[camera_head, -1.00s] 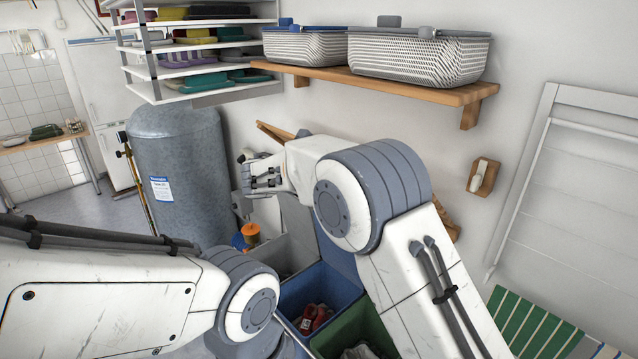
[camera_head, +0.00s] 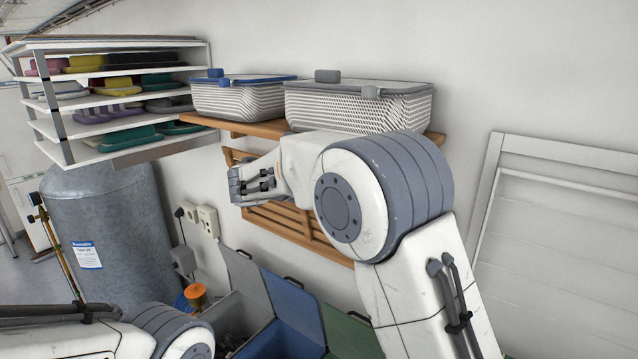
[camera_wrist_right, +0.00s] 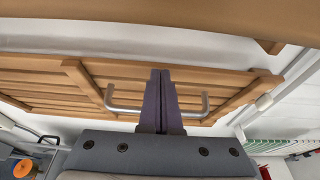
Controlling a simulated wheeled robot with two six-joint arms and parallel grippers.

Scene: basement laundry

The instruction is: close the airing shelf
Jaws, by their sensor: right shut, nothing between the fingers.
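The airing shelf (camera_head: 285,222) is a slatted wooden panel on the wall below a wooden wall shelf. My right arm hides part of it in the head view. In the right wrist view the slatted panel (camera_wrist_right: 235,82) spans the picture, with a grey metal bar handle (camera_wrist_right: 125,109) along it. My right gripper (camera_head: 237,185) is shut and empty, in front of the panel in the head view. Its fingertips (camera_wrist_right: 160,75) overlap the middle of the handle in the wrist view; I cannot tell whether they touch. My left gripper is out of view; only my left arm shows.
The wall shelf (camera_head: 272,128) above carries two lidded baskets (camera_head: 240,100) (camera_head: 355,108). A rack (camera_head: 60,125) of folded laundry and a grey tank (camera_head: 105,235) stand left. Bins with raised lids (camera_head: 290,305) are below. A white panel (camera_head: 560,240) is at right.

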